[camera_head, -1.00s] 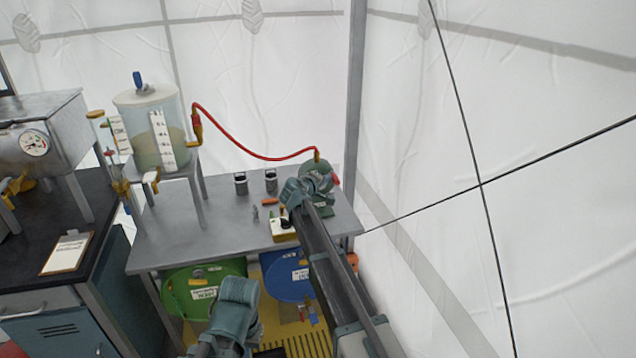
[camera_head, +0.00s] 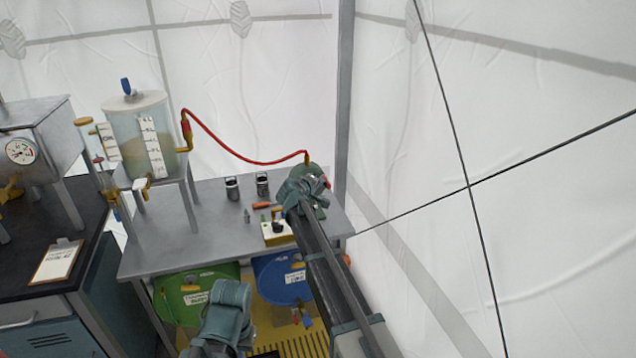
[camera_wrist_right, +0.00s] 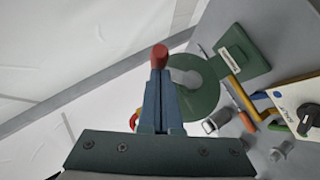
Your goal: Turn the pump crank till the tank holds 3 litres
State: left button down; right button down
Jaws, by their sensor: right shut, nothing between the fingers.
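The pump (camera_wrist_right: 203,98) is a green round body on the table, partly hidden by my right wrist in the head view. Its red crank knob (camera_wrist_right: 159,52) shows just beyond my right gripper's fingertips (camera_wrist_right: 160,72). The fingers are shut with nothing between them; I cannot tell whether they touch the knob. In the head view my right wrist covers the fingers. The clear tank (camera_head: 128,122) stands on a raised stand with a white scale strip (camera_head: 152,147) and cloudy tan liquid; the scale is too small to read. A red hose (camera_head: 240,153) links tank and pump. My left gripper does not show.
A yellow-white switch box (camera_head: 276,232), two dark cups (camera_head: 232,188) and small tools lie on the grey table (camera_head: 185,225) near the pump. Green (camera_head: 200,290) and blue drums (camera_head: 283,278) stand below. A gauge box (camera_head: 35,145) and clipboard (camera_head: 57,262) are at left. Tent cables cross at right.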

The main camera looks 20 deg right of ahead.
aim_at(329, 184)
jog(key=d+m+y+p, duration=0.2)
jog(key=y+p, duration=0.1)
jog(key=shift+d+f+g, duration=0.15)
jog(key=shift+g, duration=0.25)
jog(key=shift+d+f+m+g+y+p, duration=0.3)
jog(key=shift+d+f+m+y+p, duration=0.25)
jog(key=shift+y, duration=0.45)
jog(key=shift+w+d+f+m+y, duration=0.1)
jog(key=shift+d+f+m+y, duration=0.5)
jog(key=shift+y, duration=0.5)
notch_tip(329, 184, down, 6)
jog(key=m+y+b, duration=0.2)
jog(key=y+b, duration=0.2)
jog(key=b, duration=0.1)
jog(key=m+y+b, duration=0.2)
jog(key=y+b, duration=0.2)
jog(key=b, duration=0.1)
jog(key=shift+r+m, duration=0.15)
jog(key=shift+m, duration=0.1)
